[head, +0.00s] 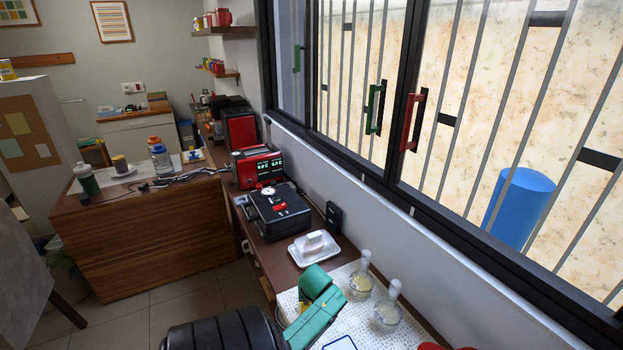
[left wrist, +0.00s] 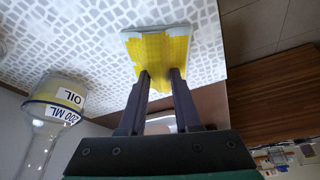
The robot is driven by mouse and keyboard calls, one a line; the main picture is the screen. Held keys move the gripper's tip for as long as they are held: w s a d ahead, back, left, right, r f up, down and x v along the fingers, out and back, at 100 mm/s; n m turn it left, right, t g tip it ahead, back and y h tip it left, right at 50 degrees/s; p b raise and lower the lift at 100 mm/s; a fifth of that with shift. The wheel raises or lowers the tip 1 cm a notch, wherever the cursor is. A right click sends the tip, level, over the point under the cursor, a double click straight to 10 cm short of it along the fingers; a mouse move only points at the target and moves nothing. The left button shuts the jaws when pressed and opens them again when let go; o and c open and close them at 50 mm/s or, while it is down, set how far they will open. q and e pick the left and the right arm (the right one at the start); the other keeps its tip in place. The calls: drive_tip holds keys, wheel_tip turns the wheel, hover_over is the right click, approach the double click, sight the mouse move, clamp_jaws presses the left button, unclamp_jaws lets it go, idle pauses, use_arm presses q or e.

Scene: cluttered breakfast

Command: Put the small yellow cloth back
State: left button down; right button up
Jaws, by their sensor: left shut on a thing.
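The small yellow cloth (left wrist: 158,50) shows in the left wrist view, with a grey strip along its far edge. The two dark fingers of my left gripper (left wrist: 160,76) are shut on its near part. The cloth is over or on a white-and-grey patterned mat (left wrist: 95,40); I cannot tell whether it touches it. In the head view my green left gripper (head: 315,308) is over the near counter and mostly hides the cloth.
A white dish (head: 313,250) and a black-and-red machine (head: 278,212) are farther back. The window runs along the right.

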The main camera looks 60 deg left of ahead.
use_arm(q)
drive_tip(key=c, duration=0.6)
unclamp_jaws()
drive_tip(key=v, duration=1.2)
drive_tip(key=shift+p, duration=0.4)
drive_tip(key=shift+s, duration=0.1)
